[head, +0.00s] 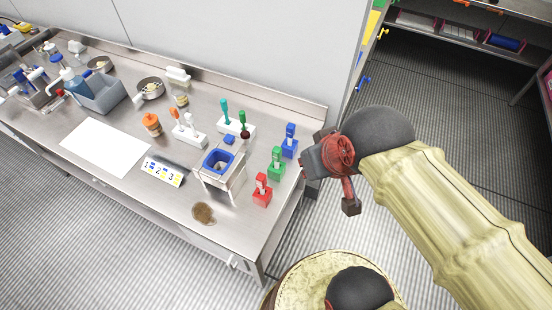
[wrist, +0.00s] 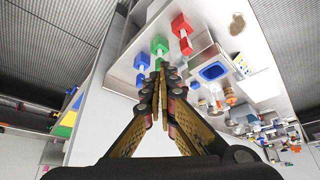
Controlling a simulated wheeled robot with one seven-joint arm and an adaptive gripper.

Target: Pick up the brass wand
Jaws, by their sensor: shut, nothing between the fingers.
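I cannot pick out a brass wand for certain in either view. Slim handled tools stand upright in a white holder (head: 190,138) and in a second white holder (head: 236,130) on the steel bench; their metal is too small to tell. My gripper (wrist: 160,72) is shut and empty in the wrist view, its two fingers meeting at the tips. Beyond the tips, in the picture, lie the red block (wrist: 181,26), green block (wrist: 159,44) and blue block (wrist: 141,61). In the head view my wrist is to the right of the bench, off its edge; the fingertips are not clear there.
The steel bench (head: 120,190) also carries a blue-topped container (head: 218,161), an orange jar (head: 152,124), a number card (head: 162,172), a white sheet (head: 105,147) and a brown spill (head: 204,213). A round drum (head: 300,285) stands in front. Shelves (head: 470,25) are behind right.

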